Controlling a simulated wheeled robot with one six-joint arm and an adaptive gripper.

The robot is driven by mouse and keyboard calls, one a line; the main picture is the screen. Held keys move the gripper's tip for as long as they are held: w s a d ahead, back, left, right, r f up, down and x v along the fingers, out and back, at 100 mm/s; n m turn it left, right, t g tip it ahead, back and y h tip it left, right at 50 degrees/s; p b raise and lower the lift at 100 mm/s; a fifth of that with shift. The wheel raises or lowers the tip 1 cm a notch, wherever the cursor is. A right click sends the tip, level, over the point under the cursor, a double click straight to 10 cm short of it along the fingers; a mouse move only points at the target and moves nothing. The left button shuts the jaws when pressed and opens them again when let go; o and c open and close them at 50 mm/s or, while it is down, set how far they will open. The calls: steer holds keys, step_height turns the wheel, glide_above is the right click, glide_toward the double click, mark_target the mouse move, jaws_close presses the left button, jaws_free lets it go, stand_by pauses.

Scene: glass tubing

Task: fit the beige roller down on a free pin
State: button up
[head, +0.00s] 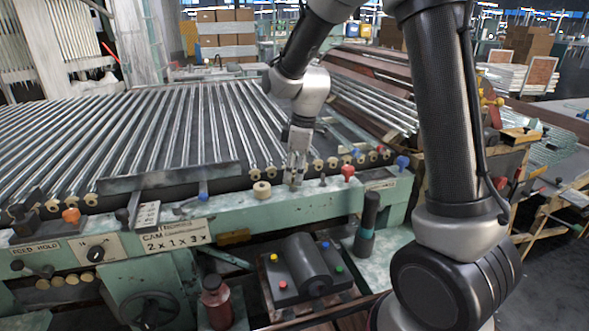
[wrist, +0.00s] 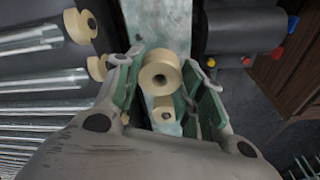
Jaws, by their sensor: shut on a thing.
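My gripper (head: 294,178) points down over the green front ledge of the machine. In the wrist view its two green-padded fingers (wrist: 162,80) are closed about a beige roller (wrist: 160,73), whose round end with a dark centre hole faces the camera. A second beige roller (head: 262,189) stands on the ledge just left of my gripper; it also shows below the held one in the wrist view (wrist: 164,109). The held roller is mostly hidden by the fingers in the head view.
Behind the ledge, many metal tubes (head: 150,130) slope away, with beige rollers (wrist: 78,26) along their near ends. A red knob (head: 348,171) and a blue knob (head: 402,162) stand right of my gripper. A black cylinder (head: 307,263) on a button box lies in front.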

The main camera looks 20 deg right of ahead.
steer(key=shift+f, duration=0.65)
steer(key=o, duration=1.1)
steer(key=shift+c, duration=0.2)
step_height(320, 180, up, 12)
steer(key=d, duration=0.1)
steer(key=shift+s+d, duration=0.35)
steer(key=shift+f, duration=0.1)
